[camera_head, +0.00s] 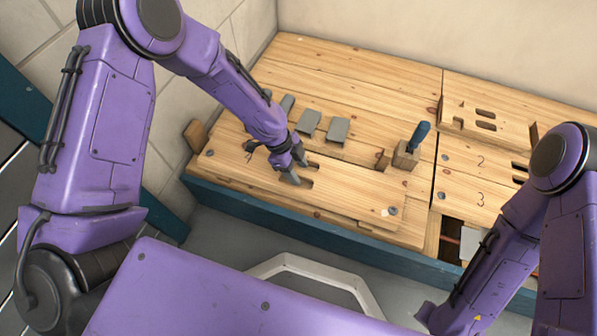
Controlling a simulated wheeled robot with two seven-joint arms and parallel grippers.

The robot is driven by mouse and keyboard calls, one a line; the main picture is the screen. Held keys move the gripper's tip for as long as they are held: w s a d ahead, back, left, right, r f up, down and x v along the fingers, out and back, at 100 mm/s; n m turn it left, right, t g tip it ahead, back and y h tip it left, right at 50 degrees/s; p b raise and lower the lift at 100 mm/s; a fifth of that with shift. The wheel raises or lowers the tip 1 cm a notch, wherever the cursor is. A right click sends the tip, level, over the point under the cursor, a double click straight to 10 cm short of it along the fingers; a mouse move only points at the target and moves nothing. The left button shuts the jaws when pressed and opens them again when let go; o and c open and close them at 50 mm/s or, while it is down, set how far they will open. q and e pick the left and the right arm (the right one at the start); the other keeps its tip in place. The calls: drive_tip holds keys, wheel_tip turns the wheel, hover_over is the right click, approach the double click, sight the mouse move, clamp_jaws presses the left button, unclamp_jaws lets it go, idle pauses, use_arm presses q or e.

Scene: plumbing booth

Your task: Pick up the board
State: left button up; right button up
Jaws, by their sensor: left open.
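A long light wooden board (345,191) lies along the front of the left half of the wooden platform. It has a dark slot near its middle and a round grey fastener at its right end. My left gripper (296,168) is open, with its fingers pointing down at the slot. The fingers hide part of the slot, and I cannot tell whether they touch the board. My right arm comes in at the right edge, but its gripper does not show.
Several grey metal plates (338,130) stand in the platform behind the board. A blue-handled tool (419,136) stands in a wooden block (405,157) to the right. Numbered panels (478,161) and an open hole (452,237) lie further right. Grey floor is in front.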

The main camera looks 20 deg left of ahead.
use_arm(q)
drive_tip(key=shift+f, duration=0.1)
drive_tip(key=shift+c, duration=0.3)
clamp_jaws()
